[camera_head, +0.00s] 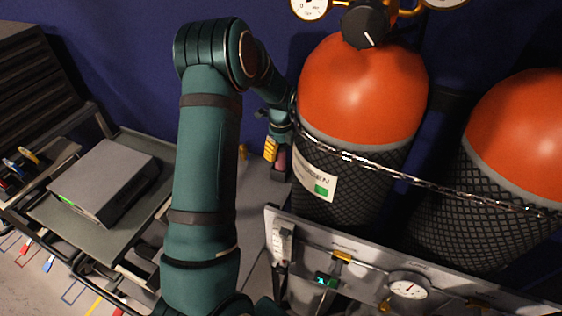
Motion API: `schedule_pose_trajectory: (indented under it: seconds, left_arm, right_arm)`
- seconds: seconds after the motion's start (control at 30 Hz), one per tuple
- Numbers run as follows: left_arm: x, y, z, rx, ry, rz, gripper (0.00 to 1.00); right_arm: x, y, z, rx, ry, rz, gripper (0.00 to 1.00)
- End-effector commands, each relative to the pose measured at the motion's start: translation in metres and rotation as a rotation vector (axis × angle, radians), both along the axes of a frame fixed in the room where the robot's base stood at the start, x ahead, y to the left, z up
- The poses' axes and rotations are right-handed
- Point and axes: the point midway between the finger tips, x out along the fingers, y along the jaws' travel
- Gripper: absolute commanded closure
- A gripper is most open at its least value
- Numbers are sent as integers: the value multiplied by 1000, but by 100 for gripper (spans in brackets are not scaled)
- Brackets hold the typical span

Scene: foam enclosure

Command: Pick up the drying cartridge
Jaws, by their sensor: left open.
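My left gripper (277,163) is at the end of the teal arm that bends over from the top. It is small in the picture, just left of the near orange-topped cylinder, and its jaws are open. A yellow ridged part (270,149) shows at the gripper. A small pinkish piece (282,160) shows close beside it, partly hidden by the gripper. It may be the drying cartridge, but I cannot tell for sure, nor whether the jaws touch it. My right gripper is not in view.
Two netted orange-topped cylinders (363,88) (525,130) stand at the right behind a chain (425,182). A metal panel (375,262) with a gauge (408,287) is in front. A cart (150,150) with a grey box (103,180) is at the left.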

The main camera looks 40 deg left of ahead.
Motion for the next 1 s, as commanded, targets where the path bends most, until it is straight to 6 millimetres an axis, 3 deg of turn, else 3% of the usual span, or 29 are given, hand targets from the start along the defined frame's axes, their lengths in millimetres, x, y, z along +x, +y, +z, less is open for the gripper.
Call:
schedule_pose_trajectory:
  seconds: [0.33, 0.37, 0.5, 0.53, 1.0]
  left_arm:
    - [0, 0, -9, 0, 0, 1, 39]
    - [0, 0, -9, 0, 0, 1, 44]
    - [0, 0, -9, 0, 0, 1, 93]
    - [0, 0, -9, 0, 0, 1, 100]
    - [0, 1, 2, 1, -3, 1, 100]
  right_arm:
    - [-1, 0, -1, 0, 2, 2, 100]
    - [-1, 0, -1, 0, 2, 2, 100]
    - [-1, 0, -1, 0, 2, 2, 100]
    - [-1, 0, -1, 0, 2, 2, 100]
    - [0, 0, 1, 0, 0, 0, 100]
